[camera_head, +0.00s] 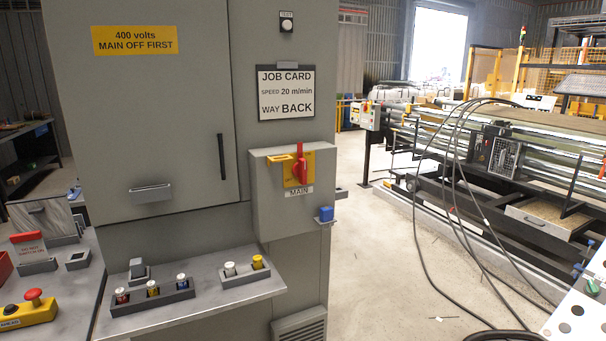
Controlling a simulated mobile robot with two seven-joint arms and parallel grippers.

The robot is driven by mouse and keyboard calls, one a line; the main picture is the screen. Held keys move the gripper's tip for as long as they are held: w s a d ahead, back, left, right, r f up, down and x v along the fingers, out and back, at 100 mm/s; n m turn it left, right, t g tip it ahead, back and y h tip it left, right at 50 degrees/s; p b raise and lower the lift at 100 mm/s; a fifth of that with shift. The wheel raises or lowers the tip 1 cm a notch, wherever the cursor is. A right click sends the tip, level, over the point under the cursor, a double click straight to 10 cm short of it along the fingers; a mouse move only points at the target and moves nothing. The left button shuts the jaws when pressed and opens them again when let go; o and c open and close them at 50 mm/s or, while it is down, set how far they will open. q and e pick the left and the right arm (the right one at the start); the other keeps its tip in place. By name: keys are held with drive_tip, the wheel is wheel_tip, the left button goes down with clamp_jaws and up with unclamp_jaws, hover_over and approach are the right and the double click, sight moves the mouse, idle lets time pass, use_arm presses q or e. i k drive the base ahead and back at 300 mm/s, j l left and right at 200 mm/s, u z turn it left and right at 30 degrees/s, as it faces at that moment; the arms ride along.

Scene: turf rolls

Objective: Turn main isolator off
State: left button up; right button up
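The main isolator is a red rotary handle (301,171) on a yellow plate, on a grey box (262,205) labelled MAIN at the right side of the grey cabinet. The handle stands upright. A yellow tab (279,158) sticks out at the box's upper left. Neither of my grippers shows in the head view, and nothing touches the handle.
The cabinet (150,80) has a black door handle and a job card (286,92). A blue block (326,214) sits at the box's lower right. A shelf (200,310) below holds small coloured parts. Black cables (455,190) loop at right; open floor lies between.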

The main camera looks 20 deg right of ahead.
sight(300, 169)
drive_tip(key=i+l+u, duration=0.2)
drive_tip(key=l, duration=0.8)
drive_tip(key=i+l+u, duration=0.2)
drive_tip(key=l, duration=0.85)
drive_tip(key=l+u, duration=0.2)
drive_tip(key=l, duration=0.8)
